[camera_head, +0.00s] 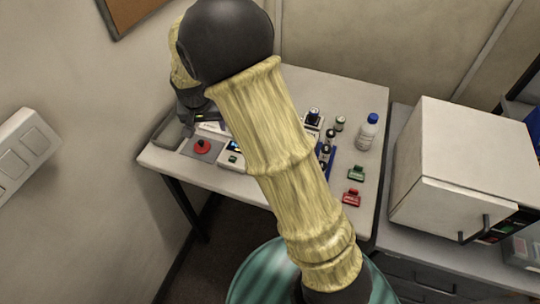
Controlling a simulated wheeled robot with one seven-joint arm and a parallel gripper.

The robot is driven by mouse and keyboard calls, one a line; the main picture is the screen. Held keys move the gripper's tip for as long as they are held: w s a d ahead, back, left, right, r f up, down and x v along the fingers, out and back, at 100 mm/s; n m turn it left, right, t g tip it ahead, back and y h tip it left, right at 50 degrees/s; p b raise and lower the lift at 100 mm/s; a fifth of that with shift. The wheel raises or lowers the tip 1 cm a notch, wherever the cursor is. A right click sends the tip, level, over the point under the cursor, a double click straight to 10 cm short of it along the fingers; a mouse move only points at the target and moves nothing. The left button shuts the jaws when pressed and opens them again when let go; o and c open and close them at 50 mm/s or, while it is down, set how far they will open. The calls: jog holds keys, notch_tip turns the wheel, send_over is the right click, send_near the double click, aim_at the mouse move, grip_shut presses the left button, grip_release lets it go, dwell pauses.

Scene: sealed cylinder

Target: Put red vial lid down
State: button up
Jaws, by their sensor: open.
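A red lid (202,146) rests on a grey square pad (214,151) at the left front of the white table (168,163). My gripper (190,124) is open above and just left of the lid, near the table's left edge. It looks empty and apart from the lid, though the view is small and dark there. My arm, in a yellow sleeve, crosses the middle of the view and hides part of the table.
A white bottle with a blue cap (367,132) stands at the right of the table. Green (356,173) and red (351,198) blocks lie near the right front. A blue rack (326,158) with vials is partly hidden behind my arm. A white cabinet (452,170) stands right of the table.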

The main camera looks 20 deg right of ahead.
jog(key=s+d+r+n, duration=0.1)
jog(key=s+d, duration=0.6)
jog(key=s, duration=0.3)
jog(key=s+d+r+n, duration=0.1)
jog(key=s+d+r, duration=0.1)
jog(key=s+d, duration=0.5)
jog(key=s, duration=0.3)
jog(key=shift+s+d+n+y, duration=0.2)
jog(key=shift+s+n+y, duration=0.1)
jog(key=shift+s, duration=0.05)
jog(key=shift+r, duration=0.15)
